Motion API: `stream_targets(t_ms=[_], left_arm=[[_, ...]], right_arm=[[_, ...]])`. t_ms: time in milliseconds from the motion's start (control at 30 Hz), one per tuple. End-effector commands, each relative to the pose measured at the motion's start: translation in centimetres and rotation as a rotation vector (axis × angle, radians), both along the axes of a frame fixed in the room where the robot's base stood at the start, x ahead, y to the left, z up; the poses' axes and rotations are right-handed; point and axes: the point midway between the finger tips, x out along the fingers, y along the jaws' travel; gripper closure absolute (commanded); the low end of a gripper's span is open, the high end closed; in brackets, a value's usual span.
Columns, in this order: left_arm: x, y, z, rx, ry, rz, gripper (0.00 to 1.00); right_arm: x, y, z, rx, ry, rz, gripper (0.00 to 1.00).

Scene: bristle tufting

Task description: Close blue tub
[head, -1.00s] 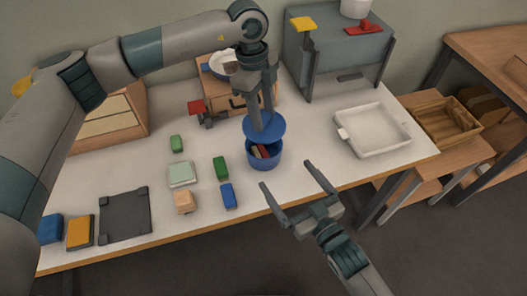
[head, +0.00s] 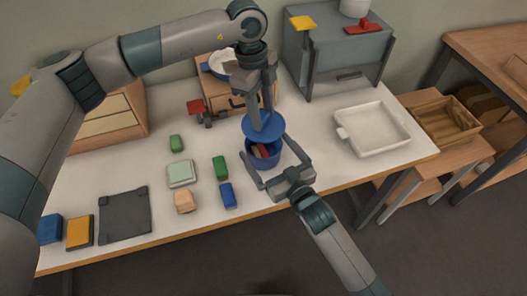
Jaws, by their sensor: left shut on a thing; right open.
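The blue tub (head: 264,161) stands on the white table near its front edge, with small red and other coloured pieces visible inside. The blue lid (head: 263,127) is above the tub's back part, tilted, leaving the front of the opening uncovered. Whether the lid touches the rim I cannot tell. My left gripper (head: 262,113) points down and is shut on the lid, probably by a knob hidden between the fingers. My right gripper (head: 271,161) is open, with its fingers on either side of the tub at the front; I cannot tell whether they touch it.
Green blocks (head: 220,168) and a blue block (head: 228,195) lie left of the tub. A white tray (head: 343,134) sits to the right. A wooden box (head: 209,91) and a grey cabinet (head: 340,60) stand behind. A dark mat (head: 125,214) lies front left.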

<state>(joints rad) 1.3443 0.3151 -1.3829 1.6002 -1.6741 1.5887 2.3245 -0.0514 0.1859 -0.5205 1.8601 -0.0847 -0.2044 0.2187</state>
Motion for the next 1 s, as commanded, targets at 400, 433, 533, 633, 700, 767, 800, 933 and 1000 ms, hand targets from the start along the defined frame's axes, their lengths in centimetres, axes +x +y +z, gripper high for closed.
stream_targets(t_ms=[400,433,533,633,700,767,800,933,1000], left_arm=[[0.0,0.0,0.0,0.000,0.000,0.000,0.81],[0.0,0.0,0.0,0.000,0.000,0.000,0.81],[0.0,0.0,0.0,0.000,0.000,0.000,0.81],[0.0,0.0,0.0,0.000,0.000,0.000,0.81],[0.0,0.0,0.0,0.000,0.000,0.000,0.81],[0.0,0.0,-0.1,0.000,0.000,0.000,0.81],[0.0,0.0,-0.3,0.000,0.001,0.000,0.81],[0.0,0.0,-1.6,-0.001,0.002,0.000,0.81],[-0.1,0.0,-2.5,-0.002,0.003,0.001,0.81]], right_arm=[[0.6,0.4,0.0,0.000,0.000,0.000,0.00],[0.6,0.4,0.0,0.000,0.000,0.000,0.02],[0.6,0.4,0.0,0.000,0.000,0.000,0.26],[0.6,0.3,0.0,0.000,0.000,0.000,0.50],[0.6,0.3,0.0,0.000,0.001,0.000,0.56],[0.6,0.3,0.0,0.000,0.001,0.000,0.56],[0.6,0.3,-0.1,0.000,0.001,0.000,0.56],[0.6,0.3,-0.1,0.000,0.001,0.000,0.56],[0.6,0.3,-0.1,0.000,0.001,0.000,0.56]])
